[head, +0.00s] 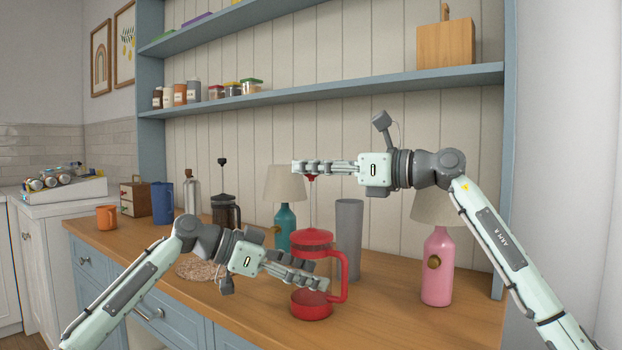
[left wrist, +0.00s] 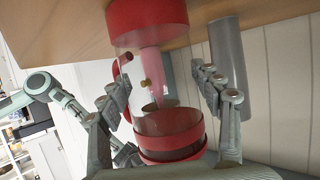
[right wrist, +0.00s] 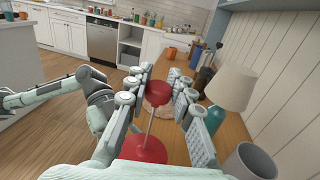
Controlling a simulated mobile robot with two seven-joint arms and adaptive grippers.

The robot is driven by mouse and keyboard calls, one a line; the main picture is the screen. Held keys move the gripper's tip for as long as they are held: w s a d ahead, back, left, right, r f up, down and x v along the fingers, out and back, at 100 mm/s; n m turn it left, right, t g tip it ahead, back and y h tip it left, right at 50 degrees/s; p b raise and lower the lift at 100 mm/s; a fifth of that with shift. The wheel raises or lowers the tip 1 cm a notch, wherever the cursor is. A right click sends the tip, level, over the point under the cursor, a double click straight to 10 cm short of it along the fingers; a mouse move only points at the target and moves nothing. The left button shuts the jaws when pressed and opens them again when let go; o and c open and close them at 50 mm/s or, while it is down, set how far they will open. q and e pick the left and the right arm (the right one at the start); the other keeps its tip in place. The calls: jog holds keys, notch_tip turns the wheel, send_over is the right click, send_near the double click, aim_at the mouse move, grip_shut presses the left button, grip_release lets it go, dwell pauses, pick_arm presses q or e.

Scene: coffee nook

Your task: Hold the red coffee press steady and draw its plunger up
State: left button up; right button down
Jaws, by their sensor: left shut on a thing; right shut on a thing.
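The red coffee press (head: 311,306) stands upright on the wooden counter, its red handle (head: 344,280) to the right. My left gripper (head: 312,279) is shut around its clear body, between the red lid (head: 311,238) and red base. In the left wrist view, the fingers flank the body, with the red base (left wrist: 145,22) and red lid (left wrist: 170,137) visible. My right gripper (head: 306,168) is shut on the red plunger knob (head: 311,178), well above the lid. A long length of thin rod (head: 311,207) shows between knob and lid. The knob also shows in the right wrist view (right wrist: 157,92).
A grey cylinder (head: 348,238) stands close behind the press. A teal lamp (head: 285,225) is behind to the left, a pink lamp (head: 437,270) to the right. A dark press (head: 225,212), blue canister (head: 162,203) and orange mug (head: 106,217) stand farther left. The front-right counter is clear.

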pick_arm(q)
jog(key=shift+f, duration=0.25)
pick_arm(e)
jog(key=shift+d+r, duration=0.1)
jog(key=shift+r, duration=0.2)
jog(key=c, duration=1.5)
grip_release()
jog(key=shift+o, duration=1.2)
jog(key=shift+f, duration=0.1)
pick_arm(q)
jog(key=shift+r, duration=0.1)
pick_arm(e)
jog(key=v, duration=1.2)
jog(key=shift+s, duration=0.1)
pick_arm(q)
jog(key=o, duration=1.5)
jog(key=shift+r, duration=0.1)
